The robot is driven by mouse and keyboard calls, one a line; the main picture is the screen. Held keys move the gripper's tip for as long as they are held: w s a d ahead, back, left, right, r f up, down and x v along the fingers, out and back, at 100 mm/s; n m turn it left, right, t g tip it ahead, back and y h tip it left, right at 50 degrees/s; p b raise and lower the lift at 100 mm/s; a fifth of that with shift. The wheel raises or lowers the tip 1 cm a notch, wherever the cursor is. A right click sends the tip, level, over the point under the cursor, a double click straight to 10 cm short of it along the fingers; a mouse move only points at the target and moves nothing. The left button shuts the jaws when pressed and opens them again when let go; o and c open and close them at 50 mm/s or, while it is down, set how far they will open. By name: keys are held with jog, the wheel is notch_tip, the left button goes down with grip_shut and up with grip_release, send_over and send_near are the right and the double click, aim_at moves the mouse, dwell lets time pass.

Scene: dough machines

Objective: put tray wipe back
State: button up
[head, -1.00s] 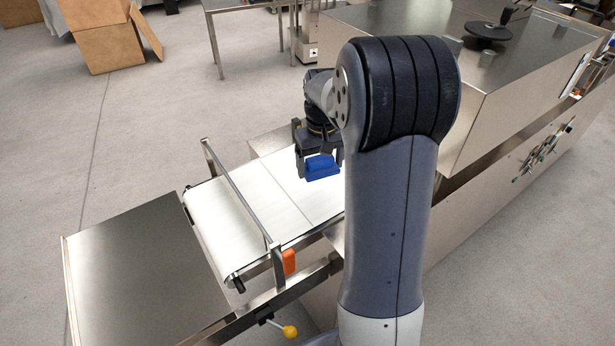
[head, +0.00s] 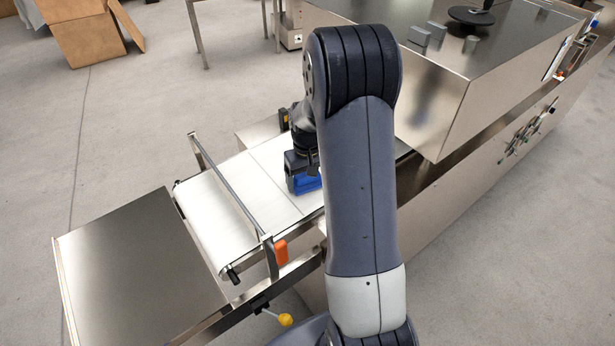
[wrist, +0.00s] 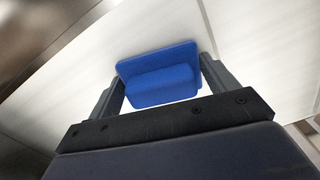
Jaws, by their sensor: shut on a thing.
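A blue wipe (head: 307,183) shows at my gripper above the white conveyor belt, partly hidden by my arm in the head view. In the wrist view the blue wipe (wrist: 158,75), a flat plate with a raised block, sits between the two dark fingers. My gripper (wrist: 160,82) is shut on it. In the head view my gripper (head: 303,175) is over the belt, close to the machine housing. I cannot tell whether the wipe touches the belt. A bare metal tray table (head: 135,265) stands at the left end of the conveyor.
The white belt (head: 225,215) is clear left of the wipe. A metal bar (head: 228,188) crosses above it. An orange block (head: 281,251) and a yellow knob (head: 286,320) are at its near side. A large steel machine (head: 470,75) stands at the right.

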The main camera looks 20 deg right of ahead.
jog(key=shift+f, duration=0.2)
jog(key=o, duration=1)
jog(key=shift+c, duration=0.2)
jog(key=shift+r, duration=0.1)
notch_tip(320, 180, up, 12)
jog(key=b, duration=0.1)
jog(key=shift+r, duration=0.15)
jog(key=shift+r, duration=0.1)
